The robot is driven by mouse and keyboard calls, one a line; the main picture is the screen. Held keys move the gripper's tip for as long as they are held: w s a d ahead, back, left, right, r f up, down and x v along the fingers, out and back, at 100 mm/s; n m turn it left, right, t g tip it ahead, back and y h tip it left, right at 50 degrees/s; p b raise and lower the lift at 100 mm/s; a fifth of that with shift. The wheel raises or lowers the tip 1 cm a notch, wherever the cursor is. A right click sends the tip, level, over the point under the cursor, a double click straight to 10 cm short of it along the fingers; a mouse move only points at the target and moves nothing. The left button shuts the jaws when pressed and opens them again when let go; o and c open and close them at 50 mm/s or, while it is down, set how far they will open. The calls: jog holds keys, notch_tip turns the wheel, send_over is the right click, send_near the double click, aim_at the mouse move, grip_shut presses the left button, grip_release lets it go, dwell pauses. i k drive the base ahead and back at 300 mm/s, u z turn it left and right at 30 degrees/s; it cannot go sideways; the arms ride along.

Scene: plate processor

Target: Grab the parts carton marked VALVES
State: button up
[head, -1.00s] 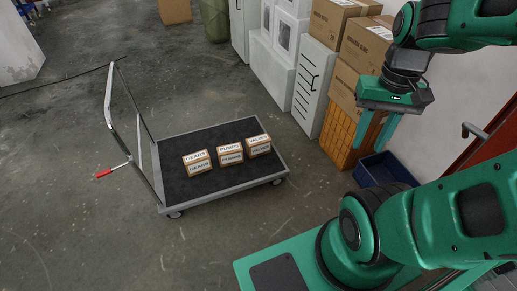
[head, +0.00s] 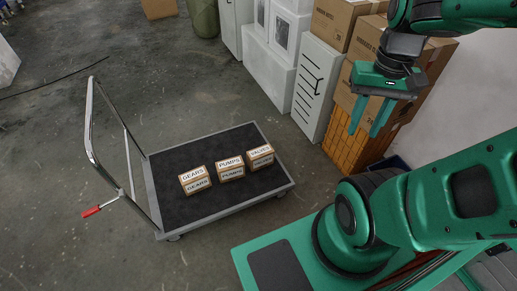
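The carton marked VALVES (head: 261,157) sits on the dark bed of a flat trolley (head: 165,207), at the right end of a row of three small cartons. The PUMPS carton (head: 230,169) is just to its left, and the GEARS carton (head: 195,180) is at the left end. My gripper (head: 364,132) hangs in the air to the right of the trolley and above its level, well apart from the cartons. Its two green fingers point down, spread apart, with nothing between them.
The trolley's metal push handle (head: 91,130) with a red lever (head: 91,211) rises at its left. White cabinets (head: 318,85) and stacked brown boxes (head: 365,40) stand behind, right of centre. A dark blue bin (head: 392,163) is partly hidden by my arm. Floor left of the trolley is clear.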

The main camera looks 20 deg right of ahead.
aim_at(257, 158)
jog(key=i, duration=1.05)
jog(key=u, duration=0.05)
